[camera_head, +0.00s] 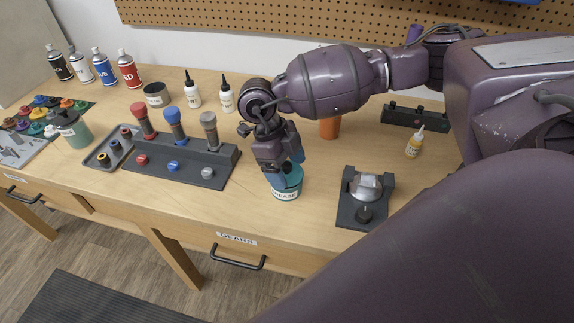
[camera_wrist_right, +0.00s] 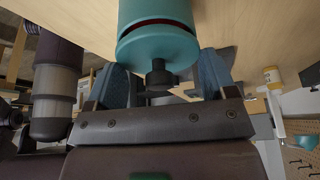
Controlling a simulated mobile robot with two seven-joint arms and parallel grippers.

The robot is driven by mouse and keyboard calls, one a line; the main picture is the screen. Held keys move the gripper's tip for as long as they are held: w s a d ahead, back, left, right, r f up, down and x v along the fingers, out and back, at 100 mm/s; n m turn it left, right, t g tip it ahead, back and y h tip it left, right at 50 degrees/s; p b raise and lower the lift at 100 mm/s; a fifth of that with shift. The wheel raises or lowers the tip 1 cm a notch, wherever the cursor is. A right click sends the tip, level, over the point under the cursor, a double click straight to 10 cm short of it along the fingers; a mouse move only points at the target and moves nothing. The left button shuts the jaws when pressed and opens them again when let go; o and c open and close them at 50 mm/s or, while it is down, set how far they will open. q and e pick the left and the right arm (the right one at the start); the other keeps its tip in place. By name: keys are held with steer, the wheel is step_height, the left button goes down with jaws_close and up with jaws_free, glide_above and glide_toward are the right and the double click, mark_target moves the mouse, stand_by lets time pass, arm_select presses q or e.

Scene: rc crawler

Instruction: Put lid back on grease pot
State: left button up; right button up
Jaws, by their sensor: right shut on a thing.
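The teal grease pot (camera_head: 286,193) stands on the bench near its front edge, its label facing the front. My right gripper (camera_head: 280,176) points down right over the pot and covers much of its top in the head view. In the right wrist view the pot (camera_wrist_right: 155,10) is at the top, with its teal lid (camera_wrist_right: 155,46) against its mouth side. A dark red band shows between lid and pot; I cannot tell whether the lid is fully seated. The lid's dark knob (camera_wrist_right: 158,76) lies between the blue fingers of my right gripper (camera_wrist_right: 165,80), which is shut on the lid. My left gripper is out of view.
A dark rack with screwdriver-like tools (camera_head: 185,160) stands left of the pot. A dark fixture with a metal part (camera_head: 364,200) stands to the right. An orange cup (camera_head: 330,128) and a small yellow-labelled bottle (camera_head: 414,143) are behind. Bare bench lies around the pot.

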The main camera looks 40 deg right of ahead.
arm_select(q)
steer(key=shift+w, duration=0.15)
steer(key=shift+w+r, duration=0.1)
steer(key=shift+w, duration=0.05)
arm_select(e)
steer(key=o, duration=0.8)
steer(key=shift+o, duration=0.2)
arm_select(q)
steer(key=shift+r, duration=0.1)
arm_select(e)
steer(key=shift+r+p, duration=0.8)
steer(key=shift+r, duration=0.45)
steer(key=shift+r+p, duration=1.3)
steer(key=shift+r, duration=0.95)
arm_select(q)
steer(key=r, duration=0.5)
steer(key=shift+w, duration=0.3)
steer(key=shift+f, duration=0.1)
arm_select(e)
steer(key=shift+c, duration=0.5)
